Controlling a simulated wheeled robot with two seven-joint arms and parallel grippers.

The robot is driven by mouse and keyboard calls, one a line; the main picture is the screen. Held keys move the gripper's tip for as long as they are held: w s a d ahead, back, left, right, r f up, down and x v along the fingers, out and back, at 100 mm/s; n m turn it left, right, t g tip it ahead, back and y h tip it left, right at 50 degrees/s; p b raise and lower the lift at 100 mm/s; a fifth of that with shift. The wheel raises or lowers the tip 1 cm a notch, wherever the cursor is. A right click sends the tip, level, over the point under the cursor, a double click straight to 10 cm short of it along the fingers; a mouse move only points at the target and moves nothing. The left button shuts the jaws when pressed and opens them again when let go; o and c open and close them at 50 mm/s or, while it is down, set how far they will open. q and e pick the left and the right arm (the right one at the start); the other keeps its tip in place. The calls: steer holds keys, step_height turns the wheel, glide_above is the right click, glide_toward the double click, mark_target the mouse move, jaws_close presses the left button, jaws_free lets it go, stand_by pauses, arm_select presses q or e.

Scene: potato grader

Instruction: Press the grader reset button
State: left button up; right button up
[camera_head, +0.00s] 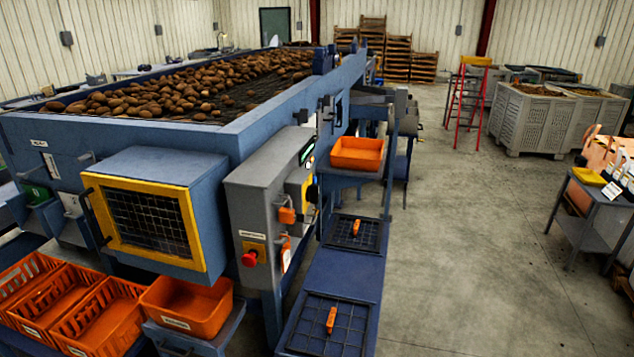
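The blue potato grader (180,130) fills the left half of the head view, with many brown potatoes (150,95) on its top bed. A grey control cabinet (250,200) stands at its near right corner. A red mushroom-shaped button (249,259) sits on a yellow plate low on its front face. The cabinet's right face is seen at a steep angle. It carries a small display with green on it (307,152), an orange handle-like part (287,215) and an orange tag (285,254). I cannot tell which part is the reset button. Neither gripper is in view.
A yellow-framed mesh guard (150,222) juts out left of the cabinet. Orange crates (100,318) and an orange bin (188,305) stand below it. A blue side bench (345,275) with black grids runs right of the cabinet.

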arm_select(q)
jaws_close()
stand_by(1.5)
